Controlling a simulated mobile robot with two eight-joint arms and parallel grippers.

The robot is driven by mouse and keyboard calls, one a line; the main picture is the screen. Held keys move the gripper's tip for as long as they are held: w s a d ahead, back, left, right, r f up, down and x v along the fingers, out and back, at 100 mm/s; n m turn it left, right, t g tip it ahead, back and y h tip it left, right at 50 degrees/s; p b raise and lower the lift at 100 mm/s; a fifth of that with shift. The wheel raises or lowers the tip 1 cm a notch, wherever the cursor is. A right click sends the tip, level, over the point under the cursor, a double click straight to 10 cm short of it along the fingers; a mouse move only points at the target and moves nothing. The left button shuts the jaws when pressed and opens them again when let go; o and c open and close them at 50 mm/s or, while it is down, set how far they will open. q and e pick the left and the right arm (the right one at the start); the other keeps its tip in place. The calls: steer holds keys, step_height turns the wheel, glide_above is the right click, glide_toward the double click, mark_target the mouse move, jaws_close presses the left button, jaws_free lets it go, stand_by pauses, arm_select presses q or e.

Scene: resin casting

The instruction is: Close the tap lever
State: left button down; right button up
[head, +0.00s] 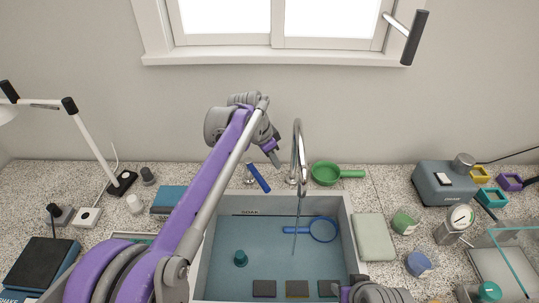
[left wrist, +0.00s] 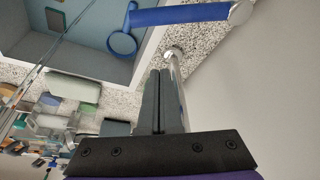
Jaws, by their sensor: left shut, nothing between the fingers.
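The tap's blue lever (head: 258,177) stands behind the sink's rear rim, left of the chrome gooseneck spout (head: 301,150). It slants down to the right. A thin streak, like running water, hangs from the spout into the sink. My left gripper (head: 275,158) is above and behind the rim, between lever and spout, with its fingers pointing down. In the left wrist view the shut, empty fingers (left wrist: 157,75) are beside a chrome pipe (left wrist: 178,90); the blue lever (left wrist: 185,15) lies beyond the tips, apart from them. Part of my right arm shows at the bottom edge; its fingers are unclear.
The grey-blue sink (head: 210,245) holds a blue sieve (head: 322,229), a teal piece (head: 240,258) and dark blocks (head: 297,289). A green pan (head: 325,174) stands right of the spout. The wall and window (head: 275,57) are behind. My left arm hides part of the counter.

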mark_target(261, 183)
arm_select(q)
steer(key=f, duration=0.1)
steer(key=a+f, duration=0.1)
steer(key=f, duration=0.1)
steer(key=s+a+f, duration=0.1)
steer(key=f, duration=0.1)
steer(key=shift+s+a+m, duration=0.4)
steer(key=shift+a+m, duration=0.1)
steer(key=shift+m, duration=0.1)
stand_by(0.5)
steer(key=shift+s+a+m+g, duration=0.25)
steer(key=shift+a+m, duration=0.25)
steer(key=shift+s+a+m+g, duration=0.2)
steer(key=shift+a+m+g, duration=0.05)
steer(key=shift+a+m, duration=0.25)
steer(key=shift+s+a, duration=0.2)
steer(key=shift+a, duration=0.35)
steer(key=shift+s+a, duration=0.15)
steer(key=shift+a, duration=0.4)
